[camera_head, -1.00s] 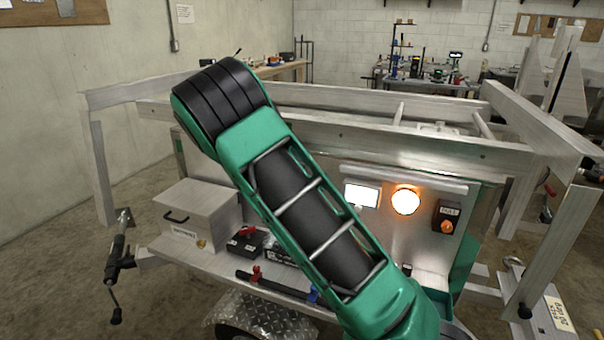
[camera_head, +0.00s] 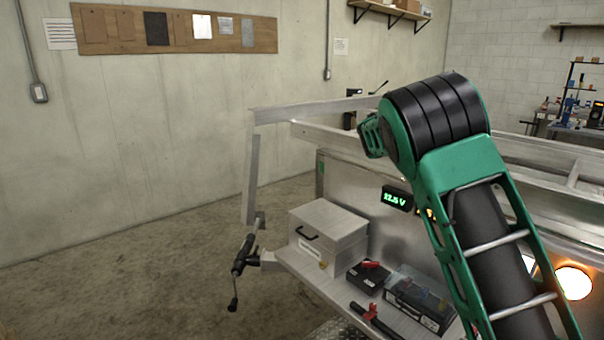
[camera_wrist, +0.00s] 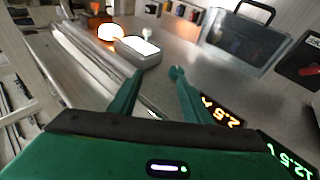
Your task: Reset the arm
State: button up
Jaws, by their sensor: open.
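My green and black arm rises across the right half of the head view, in front of the trailer (camera_head: 340,215), bent at a black-banded joint. My gripper is not clearly visible there. In the wrist view my gripper (camera_wrist: 156,77) shows as two green fingers spread apart with nothing held between them. It points toward the trailer's grey panel. A lit white lamp (camera_wrist: 140,45) and an orange lamp (camera_wrist: 110,32) lie beyond the fingers. An orange digit display (camera_wrist: 221,111) shows beside the right finger.
A metal box (camera_head: 328,243), a black battery (camera_head: 368,277) and a clear case (camera_head: 420,300) stand on the trailer's ledge. A trailer jack (camera_head: 242,262) stands out at its left. The floor (camera_head: 130,285) on the left is clear up to the wall.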

jog(key=s+d+f+y, duration=0.15)
jog(key=s+d, duration=0.25)
jog(key=s, duration=0.5)
jog(key=s+d+y, duration=0.3)
jog(key=s+d, duration=0.1)
jog(key=s, duration=0.4)
jog(key=s+a+f+t+y, duration=0.1)
jog(key=s+a+f, duration=0.1)
jog(key=s, duration=0.4)
jog(key=s+a+f+n+t+y, duration=0.1)
jog(key=s+a+f, duration=0.1)
jog(key=s+a, duration=0.3)
jog(key=s+a+f+n+t+y, duration=0.1)
jog(key=s+a, duration=0.2)
jog(key=s, duration=0.6)
jog(key=shift+a+f, duration=0.15)
jog(key=shift+f, duration=0.25)
jog(key=shift+w+f, duration=0.25)
jog(key=shift+w, duration=0.3)
